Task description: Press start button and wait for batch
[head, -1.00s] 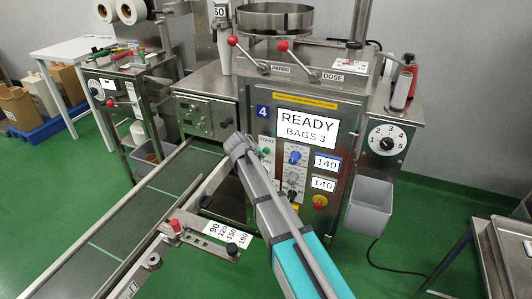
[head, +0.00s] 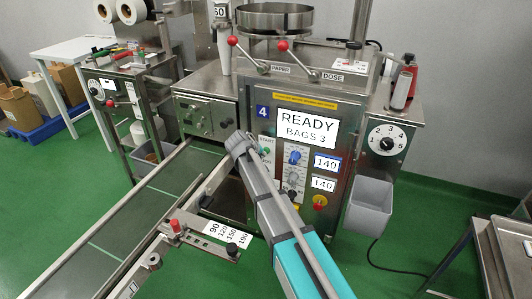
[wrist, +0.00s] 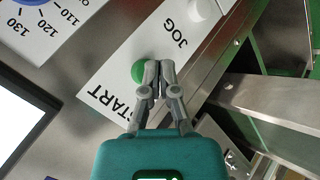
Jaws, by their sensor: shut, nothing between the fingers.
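The packing machine (head: 345,200) carries the number 4, and its display (head: 307,128) reads "READY BAGS 3". The green start button (wrist: 138,72) sits on a white label strip marked START and JOG in the wrist view. In the head view the green button (head: 265,151) shows beside my arm. My gripper (wrist: 158,66) is shut and empty, its fingertips at the right edge of the start button and overlapping it in the picture. I cannot tell whether they touch it. In the head view my arm hides part of the panel around the gripper.
A white JOG button (wrist: 203,8) lies along the same strip. A blue dial (head: 295,157), two 140 readouts and a red stop button (head: 320,200) are on the panel. The conveyor (head: 130,222) runs to the lower left, with a guide rail (head: 205,228) beside my arm.

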